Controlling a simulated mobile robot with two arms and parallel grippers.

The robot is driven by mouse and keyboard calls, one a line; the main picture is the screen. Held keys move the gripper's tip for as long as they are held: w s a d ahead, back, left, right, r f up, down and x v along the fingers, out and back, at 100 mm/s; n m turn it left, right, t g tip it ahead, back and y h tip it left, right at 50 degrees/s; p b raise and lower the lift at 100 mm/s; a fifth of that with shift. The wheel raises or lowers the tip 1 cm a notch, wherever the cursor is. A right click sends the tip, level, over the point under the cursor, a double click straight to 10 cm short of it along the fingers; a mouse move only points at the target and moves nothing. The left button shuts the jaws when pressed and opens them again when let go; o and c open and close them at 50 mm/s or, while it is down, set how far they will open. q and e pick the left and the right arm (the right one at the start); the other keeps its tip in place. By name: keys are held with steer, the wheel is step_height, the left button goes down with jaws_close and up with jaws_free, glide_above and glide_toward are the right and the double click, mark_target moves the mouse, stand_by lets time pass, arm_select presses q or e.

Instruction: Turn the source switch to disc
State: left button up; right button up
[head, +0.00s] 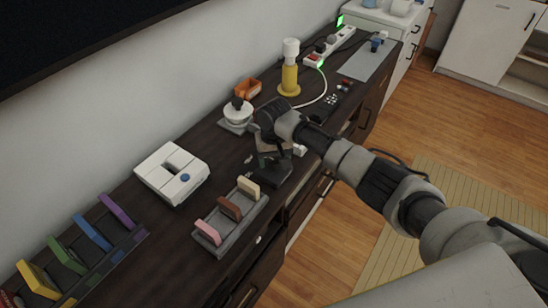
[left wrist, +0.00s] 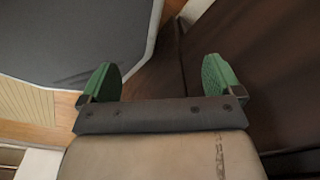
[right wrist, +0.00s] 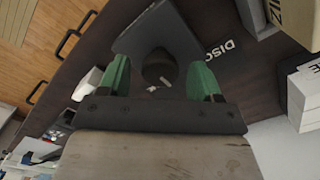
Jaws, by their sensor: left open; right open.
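The source switch is a dark grey box (right wrist: 150,33) with a round black knob (right wrist: 158,66), seen in the right wrist view. A small white mark shows at the knob's lower edge; its exact pointing is hard to tell. White DISC lettering (right wrist: 228,50) lies on the dark cabinet top right of the box. My right gripper (right wrist: 158,78) is open, its green fingers either side of the knob with gaps showing. In the head view my right gripper (head: 270,158) is over the dark box (head: 276,170) and hides the knob. My left gripper (left wrist: 160,76) is open and empty.
A white box (head: 172,172) is at left, a white round-based item (head: 238,118) behind. A yellow cylinder (head: 289,80) and power strip (head: 330,48) stand farther back.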

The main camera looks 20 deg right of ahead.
arm_select(q)
steer(key=shift+s, duration=0.1)
arm_select(e)
steer(key=c, duration=0.9)
arm_select(q)
steer(key=shift+s, duration=0.4)
steer(key=shift+r, duration=0.1)
arm_select(e)
steer(key=shift+r, duration=0.1)
steer(key=shift+n+p, duration=0.8)
steer(key=shift+n, duration=0.1)
steer(key=shift+r+n+p, duration=0.1)
steer(key=shift+n+p, duration=0.55)
steer(key=shift+n, duration=0.55)
arm_select(q)
steer(key=shift+r+p, duration=0.7)
steer(key=shift+r, duration=1.3)
arm_select(e)
steer(key=shift+n, duration=2.4)
